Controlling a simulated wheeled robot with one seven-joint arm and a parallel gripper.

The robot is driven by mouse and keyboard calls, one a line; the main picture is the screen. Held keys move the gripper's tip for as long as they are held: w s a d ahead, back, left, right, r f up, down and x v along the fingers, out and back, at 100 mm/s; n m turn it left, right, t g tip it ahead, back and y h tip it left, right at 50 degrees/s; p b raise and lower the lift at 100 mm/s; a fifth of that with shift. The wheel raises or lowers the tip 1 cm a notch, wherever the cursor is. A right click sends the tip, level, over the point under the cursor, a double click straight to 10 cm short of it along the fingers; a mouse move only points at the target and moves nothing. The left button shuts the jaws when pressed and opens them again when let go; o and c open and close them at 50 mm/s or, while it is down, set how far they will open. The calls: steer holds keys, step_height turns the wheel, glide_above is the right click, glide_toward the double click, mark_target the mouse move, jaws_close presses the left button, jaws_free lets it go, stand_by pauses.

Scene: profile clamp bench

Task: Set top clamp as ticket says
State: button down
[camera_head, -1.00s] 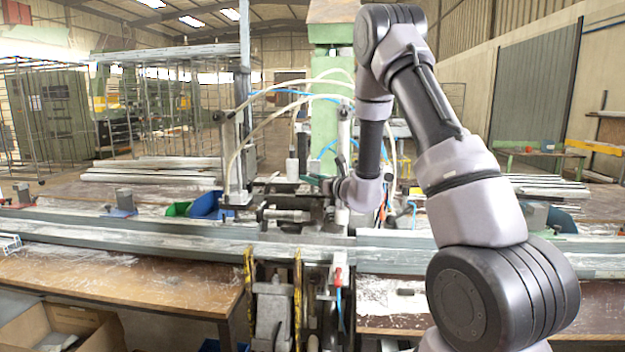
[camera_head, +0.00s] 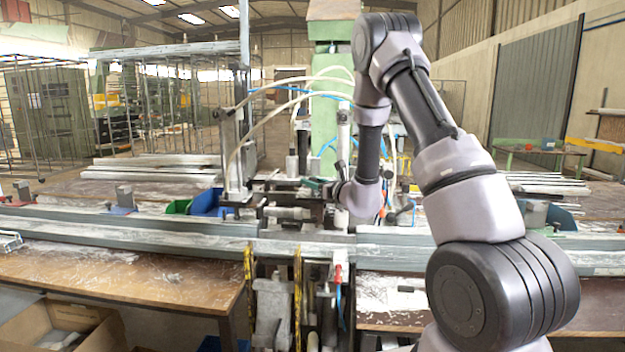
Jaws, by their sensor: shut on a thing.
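The clamp station (camera_head: 290,213) stands at the middle of the bench, with metal blocks, a horizontal cylinder and an upright cylinder (camera_head: 343,130). My gripper (camera_head: 318,186) reaches in from the right at the station's upper part, pointing left. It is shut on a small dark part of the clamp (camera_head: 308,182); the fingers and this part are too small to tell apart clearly. I cannot tell the clamp's exact setting. I can make out no readable ticket.
Long grey profile rails (camera_head: 130,228) run across the bench on both sides. A blue bin (camera_head: 207,203) stands left of the station. Pale hoses (camera_head: 268,118) arch above it. A cardboard box (camera_head: 95,330) is at the lower left.

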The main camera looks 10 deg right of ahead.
steer(key=shift+s+f, duration=0.1)
steer(key=shift+f, duration=0.15)
steer(key=c, duration=0.5)
jaws_free()
steer(key=shift+o, duration=0.2)
steer(key=v, duration=1)
steer(key=shift+s+d, duration=0.15)
steer(key=shift+s, duration=0.15)
steer(key=shift+r, duration=0.1)
